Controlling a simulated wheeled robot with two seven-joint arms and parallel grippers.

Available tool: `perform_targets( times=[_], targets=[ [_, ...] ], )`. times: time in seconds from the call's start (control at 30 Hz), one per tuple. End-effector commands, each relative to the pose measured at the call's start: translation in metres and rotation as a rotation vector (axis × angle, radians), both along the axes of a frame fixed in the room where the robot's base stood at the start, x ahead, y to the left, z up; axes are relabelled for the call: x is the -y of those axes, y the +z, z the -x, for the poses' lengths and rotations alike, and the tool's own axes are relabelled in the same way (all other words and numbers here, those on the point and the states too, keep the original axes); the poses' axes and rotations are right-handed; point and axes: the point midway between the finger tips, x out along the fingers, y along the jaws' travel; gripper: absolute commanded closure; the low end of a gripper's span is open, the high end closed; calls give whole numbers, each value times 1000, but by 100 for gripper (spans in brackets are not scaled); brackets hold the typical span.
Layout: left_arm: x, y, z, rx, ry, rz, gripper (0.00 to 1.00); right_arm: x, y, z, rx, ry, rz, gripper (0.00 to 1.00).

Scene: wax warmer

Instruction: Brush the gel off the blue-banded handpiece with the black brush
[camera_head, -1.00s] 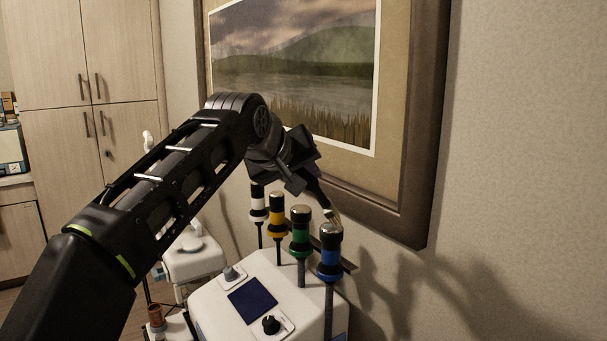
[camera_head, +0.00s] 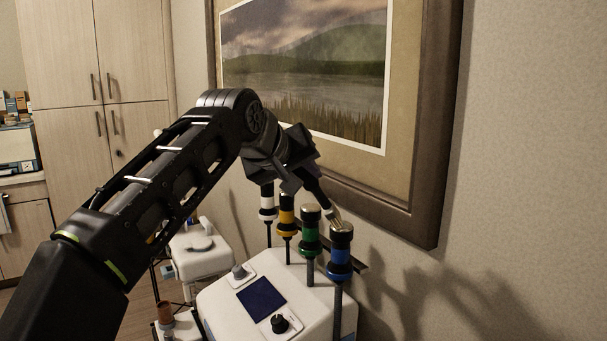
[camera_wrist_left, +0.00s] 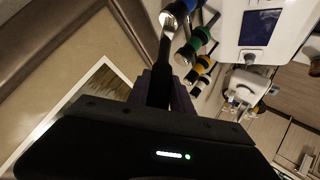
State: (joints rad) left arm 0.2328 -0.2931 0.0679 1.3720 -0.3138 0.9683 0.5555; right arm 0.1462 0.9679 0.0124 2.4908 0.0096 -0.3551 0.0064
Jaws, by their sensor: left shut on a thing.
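The blue-banded handpiece (camera_head: 340,254) stands upright at the right end of a row of banded handpieces on the white machine. Its top also shows in the left wrist view (camera_wrist_left: 179,9). My left gripper (camera_head: 308,182) is shut on the black brush (camera_head: 321,195), which slants down to the right. The brush also shows in the left wrist view (camera_wrist_left: 164,58), with its pale bristles at the top of the blue-banded handpiece. I cannot tell whether they touch. No gel can be made out. My right gripper is not in view.
Green-banded (camera_head: 310,236), yellow-banded (camera_head: 287,216) and white-banded (camera_head: 267,204) handpieces stand close beside the blue one. The white machine (camera_head: 230,303) has a dark screen and a knob. A framed picture (camera_head: 425,150) hangs on the wall close behind.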

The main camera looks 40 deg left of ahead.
Motion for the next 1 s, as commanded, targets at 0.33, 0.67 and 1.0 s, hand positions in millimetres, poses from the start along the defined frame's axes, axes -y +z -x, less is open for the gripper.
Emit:
perform_targets(
  times=[0.33,0.67,1.0],
  targets=[
    [1,-1,-2,0,0,0,100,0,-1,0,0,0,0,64],
    [1,-1,-4,-1,0,1,100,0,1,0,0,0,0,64],
    [2,0,-7,-1,0,1,100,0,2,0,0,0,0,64]
  ],
)
